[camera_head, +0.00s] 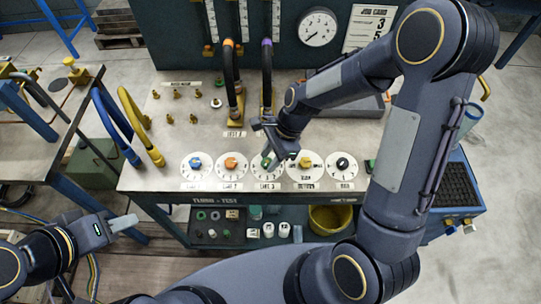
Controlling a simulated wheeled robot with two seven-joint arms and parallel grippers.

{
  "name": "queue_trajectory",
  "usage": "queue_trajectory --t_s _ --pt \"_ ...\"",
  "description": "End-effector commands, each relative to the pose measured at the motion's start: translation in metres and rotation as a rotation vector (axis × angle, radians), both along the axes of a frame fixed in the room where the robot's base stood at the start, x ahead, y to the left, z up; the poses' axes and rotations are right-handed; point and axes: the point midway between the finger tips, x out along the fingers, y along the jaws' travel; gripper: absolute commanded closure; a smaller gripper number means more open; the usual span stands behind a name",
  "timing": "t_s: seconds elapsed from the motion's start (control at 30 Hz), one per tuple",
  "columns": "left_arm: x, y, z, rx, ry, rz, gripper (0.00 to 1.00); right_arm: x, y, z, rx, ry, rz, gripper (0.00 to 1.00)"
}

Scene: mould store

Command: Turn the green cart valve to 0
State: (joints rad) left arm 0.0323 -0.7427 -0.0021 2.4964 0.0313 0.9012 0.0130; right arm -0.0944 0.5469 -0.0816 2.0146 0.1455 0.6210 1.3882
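The green cart valve (266,162) is the middle knob in a row of coloured knobs on round white dials along the front of the test bench. Its white dial (258,173) shows partly; the dial's marks and the knob's pointer are too small or covered to read. My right gripper (270,155) is at the green knob, reaching down from above, and covers part of it. Whether its fingers touch or clasp the knob I cannot tell. My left gripper (124,223) is off the bench at the lower left, away from the valves; its finger opening is not clear.
Blue (195,162), orange (231,163), yellow (305,162) and black (343,163) knobs stand close on either side. Upright hoses (230,70) rise behind the green knob. Blue and yellow hoses (137,115) stand at the bench's left end. A gauge (318,27) is on the back panel.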

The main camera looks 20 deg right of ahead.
Motion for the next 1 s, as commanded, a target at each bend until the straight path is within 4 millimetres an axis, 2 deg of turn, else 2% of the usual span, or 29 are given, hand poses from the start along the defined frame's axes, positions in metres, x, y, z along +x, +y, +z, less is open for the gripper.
queue_trajectory --t_s 0.03,0.2,0.57,1.0 --pt "0.0 0.0 0.0 0.0 0.0 0.0 0.64 0.0 0.0 0.0001 0.0 0.0 0.0 0.71" --pt "0.0 0.0 0.0 0.0 0.0 0.0 0.64 0.0 -0.0001 0.0002 0.0 0.0 0.0 0.93" --pt "0.0 -0.0001 0.0017 0.0 0.0 0.0 0.64 0.0006 0.0002 0.0005 0.0 0.001 0.06 0.93" --pt "0.0 0.0 0.008 0.0 0.0 0.0 0.64 0.0043 0.0017 0.0009 0.0 0.001 0.405 0.93"
